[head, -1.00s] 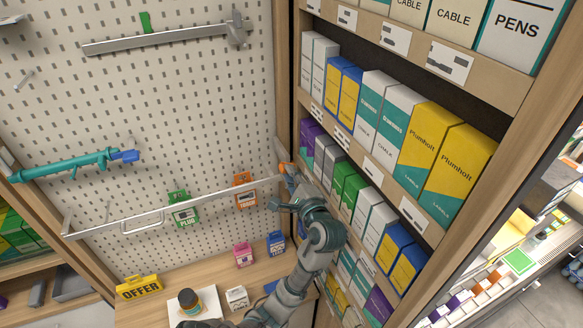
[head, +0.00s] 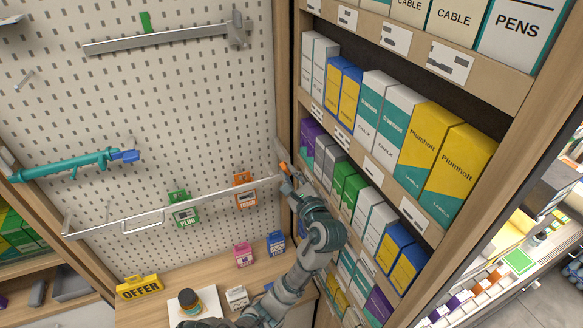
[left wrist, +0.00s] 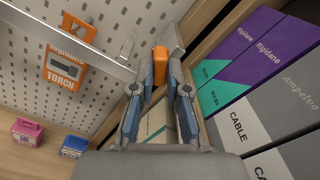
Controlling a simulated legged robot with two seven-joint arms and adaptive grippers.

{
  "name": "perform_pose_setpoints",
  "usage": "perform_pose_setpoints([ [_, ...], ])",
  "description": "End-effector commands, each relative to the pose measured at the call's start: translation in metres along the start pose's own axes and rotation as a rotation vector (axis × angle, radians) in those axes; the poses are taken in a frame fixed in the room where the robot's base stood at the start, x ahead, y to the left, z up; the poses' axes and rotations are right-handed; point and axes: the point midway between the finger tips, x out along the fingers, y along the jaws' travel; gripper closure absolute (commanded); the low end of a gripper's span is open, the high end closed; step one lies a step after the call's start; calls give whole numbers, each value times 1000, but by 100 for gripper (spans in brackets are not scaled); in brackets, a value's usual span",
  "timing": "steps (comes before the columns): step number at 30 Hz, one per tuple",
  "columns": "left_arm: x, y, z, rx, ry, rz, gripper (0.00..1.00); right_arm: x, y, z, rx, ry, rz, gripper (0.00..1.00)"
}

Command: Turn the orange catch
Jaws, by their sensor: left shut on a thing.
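The orange catch (head: 283,166) sits at the right end of the white rail (head: 180,205), by the wooden post between pegboard and shelves. In the left wrist view the catch (left wrist: 160,60) shows as an orange block between my fingertips. My left gripper (head: 287,178) reaches up to it from below and is shut on it; in the wrist view its two fingers (left wrist: 160,80) lie on either side of the block. The fingers hide the catch's lower part. My right gripper is not in view.
An orange torch pack (head: 244,190) and a green plug pack (head: 182,208) hang behind the rail. Shelves of boxes (head: 370,110) stand close on the right of my arm.

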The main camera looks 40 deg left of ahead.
Motion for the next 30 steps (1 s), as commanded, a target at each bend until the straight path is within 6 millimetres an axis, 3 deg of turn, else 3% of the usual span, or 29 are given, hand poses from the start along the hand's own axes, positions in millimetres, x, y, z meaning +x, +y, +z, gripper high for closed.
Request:
perform_pose_setpoints([
  [9,0,1,-3,270,6,4,100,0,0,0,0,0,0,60],
  [17,0,1,-2,286,6,3,100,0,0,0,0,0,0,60],
  [25,0,1,-2,547,5,0,100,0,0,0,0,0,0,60],
  [26,0,1,-2,543,6,0,78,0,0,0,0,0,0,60],
  [27,0,1,-2,541,6,0,70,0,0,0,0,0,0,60],
  [30,0,0,-2,538,4,0,70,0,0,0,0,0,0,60],
])
